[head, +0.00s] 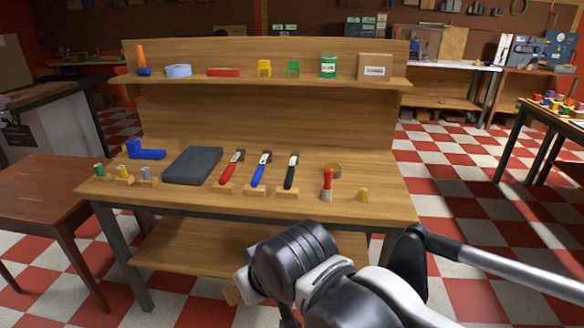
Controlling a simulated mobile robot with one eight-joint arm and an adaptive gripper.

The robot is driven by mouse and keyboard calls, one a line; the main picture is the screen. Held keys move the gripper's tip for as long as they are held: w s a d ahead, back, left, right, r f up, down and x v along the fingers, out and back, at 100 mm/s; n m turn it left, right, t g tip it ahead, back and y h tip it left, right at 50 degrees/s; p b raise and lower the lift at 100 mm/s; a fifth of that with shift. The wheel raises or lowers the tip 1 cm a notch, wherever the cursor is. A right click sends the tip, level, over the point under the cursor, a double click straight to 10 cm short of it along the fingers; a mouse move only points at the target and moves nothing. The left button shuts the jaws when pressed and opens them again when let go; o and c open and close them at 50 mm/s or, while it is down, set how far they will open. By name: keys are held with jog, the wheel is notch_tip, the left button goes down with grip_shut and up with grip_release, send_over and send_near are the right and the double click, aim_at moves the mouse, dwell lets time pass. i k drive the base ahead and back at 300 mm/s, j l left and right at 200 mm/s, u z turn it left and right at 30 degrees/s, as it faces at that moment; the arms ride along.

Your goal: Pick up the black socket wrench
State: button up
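The black socket wrench (291,171) leans upright at a tilt on a small wooden block on the workbench top. It is the rightmost of three similar tools, to the right of a blue-handled wrench (261,169) and a red-handled wrench (232,167). My arm reaches in from the lower right, with its wrist in front of the bench and apart from the wrench. Only part of my gripper (240,288) seems to show low beside the wrist. Its fingers cannot be made out, and nothing held is visible.
A raised shelf (200,82) behind holds several items. A brown table (40,190) adjoins at left.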

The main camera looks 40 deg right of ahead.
aim_at(294, 156)
jog(key=u, duration=2.15)
jog(key=i+j+z, duration=0.15)
jog(key=i+j, duration=0.2)
jog(key=i+j+z, duration=0.15)
jog(key=i+j, duration=0.15)
jog(key=i+j+z, duration=0.15)
jog(key=i+j, duration=0.15)
jog(key=j, duration=0.2)
jog(key=i+j+z, duration=0.15)
jog(key=i+j, duration=0.15)
jog(key=j, duration=0.2)
jog(key=i+j+z, duration=0.15)
jog(key=j, duration=0.3)
jog(key=i+j+z, duration=0.15)
jog(key=i+j, duration=0.15)
jog(key=j, duration=0.25)
jog(key=i+j+z, duration=0.1)
jog(key=j, duration=0.45)
jog(key=i+j+z, duration=0.15)
jog(key=j, duration=0.4)
jog(key=k+l+z, duration=0.1)
jog(key=l+z, duration=1.4)
jog(key=i+l+z, duration=0.15)
jog(key=l+z, duration=0.35)
jog(key=i+l+z, duration=0.2)
jog(key=l+z, duration=0.3)
jog(key=i+j+z, duration=0.1)
jog(key=i, duration=0.4)
jog(key=i+j+z, duration=0.15)
jog(key=i, duration=0.4)
